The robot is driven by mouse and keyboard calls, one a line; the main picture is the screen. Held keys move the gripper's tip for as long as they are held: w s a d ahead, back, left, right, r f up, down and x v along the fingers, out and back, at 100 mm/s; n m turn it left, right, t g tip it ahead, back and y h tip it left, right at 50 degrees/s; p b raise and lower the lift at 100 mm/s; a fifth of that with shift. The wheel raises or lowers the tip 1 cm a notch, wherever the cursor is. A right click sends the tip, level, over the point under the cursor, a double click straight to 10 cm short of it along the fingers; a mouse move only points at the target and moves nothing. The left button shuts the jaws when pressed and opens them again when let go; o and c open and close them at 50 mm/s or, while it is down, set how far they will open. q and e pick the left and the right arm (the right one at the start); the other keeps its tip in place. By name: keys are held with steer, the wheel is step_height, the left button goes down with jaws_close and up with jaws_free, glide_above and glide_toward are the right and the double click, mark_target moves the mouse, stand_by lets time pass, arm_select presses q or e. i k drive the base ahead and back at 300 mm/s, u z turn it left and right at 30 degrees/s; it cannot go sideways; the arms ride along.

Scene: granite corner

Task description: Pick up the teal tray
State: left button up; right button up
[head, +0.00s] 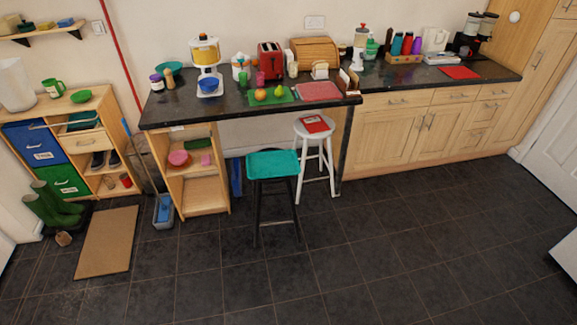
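The teal tray (273,163) is a flat rectangular piece with a slightly raised rim. It lies on top of a black stool (275,205) in front of the dark counter, near the middle of the head view. It looks empty. The stool's seat is mostly hidden under it. Neither of my grippers shows in this view.
A white stool (315,150) with a red item on it stands close to the right of the black stool. The dark counter (225,108) overhangs behind. A low wooden shelf (203,190) stands to the left. The tiled floor (340,260) in front is clear.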

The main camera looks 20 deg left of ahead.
mark_target(273, 163)
steer(key=i, duration=1.1)
steer(key=u, duration=0.25)
